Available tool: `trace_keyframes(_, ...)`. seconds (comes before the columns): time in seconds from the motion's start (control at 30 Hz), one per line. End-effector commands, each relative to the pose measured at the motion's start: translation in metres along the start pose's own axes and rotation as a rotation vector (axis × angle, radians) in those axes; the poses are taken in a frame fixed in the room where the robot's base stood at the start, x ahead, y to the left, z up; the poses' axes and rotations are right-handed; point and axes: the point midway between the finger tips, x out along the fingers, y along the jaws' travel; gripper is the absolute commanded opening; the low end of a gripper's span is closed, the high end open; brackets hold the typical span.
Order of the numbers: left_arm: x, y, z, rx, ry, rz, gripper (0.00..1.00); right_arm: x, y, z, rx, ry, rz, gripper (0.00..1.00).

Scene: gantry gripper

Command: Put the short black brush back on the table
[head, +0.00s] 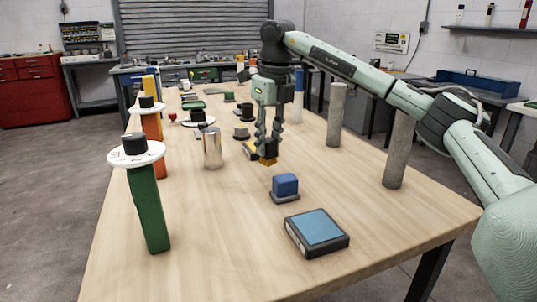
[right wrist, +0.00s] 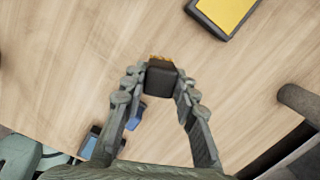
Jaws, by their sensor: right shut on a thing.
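My right gripper (head: 267,140) hangs down over the middle of the wooden table (head: 185,250). It is shut on the short black brush (head: 269,148), a small black block with yellow-orange bristles at its lower end. In the right wrist view the brush (right wrist: 162,80) sits between the fingertips of my right gripper (right wrist: 160,85), with bristles showing beyond it. The bristles are close to the tabletop; I cannot tell whether they touch it. My left gripper is not in view.
A blue block on a dark base (head: 285,187) and a blue pad (head: 318,232) lie in front of the gripper. A metal cylinder (head: 212,147) stands left; grey posts (head: 336,115) stand right. A yellow pad (right wrist: 226,10) lies behind.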

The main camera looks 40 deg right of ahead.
Motion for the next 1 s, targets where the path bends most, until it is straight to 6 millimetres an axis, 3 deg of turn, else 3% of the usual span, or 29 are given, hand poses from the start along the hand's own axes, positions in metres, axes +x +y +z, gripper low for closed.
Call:
trace_keyframes(0.2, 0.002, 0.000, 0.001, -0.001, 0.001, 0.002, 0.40, 0.030, 0.000, -0.004, 0.000, 0.002, -0.001, 0.00)
trace_keyframes(0.53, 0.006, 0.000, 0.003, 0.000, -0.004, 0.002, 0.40, 0.035, 0.000, -0.004, 0.000, 0.000, 0.000, 0.00)
trace_keyframes(0.57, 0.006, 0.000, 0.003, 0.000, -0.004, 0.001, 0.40, 0.035, 0.000, -0.004, -0.001, 0.000, 0.000, 0.29)
trace_keyframes(0.7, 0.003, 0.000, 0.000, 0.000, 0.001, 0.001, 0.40, 0.034, 0.000, -0.004, -0.001, 0.000, 0.000, 0.47)
trace_keyframes(1.0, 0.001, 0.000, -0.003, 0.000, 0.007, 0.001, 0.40, 0.033, 0.000, -0.004, -0.001, 0.000, 0.000, 0.49)
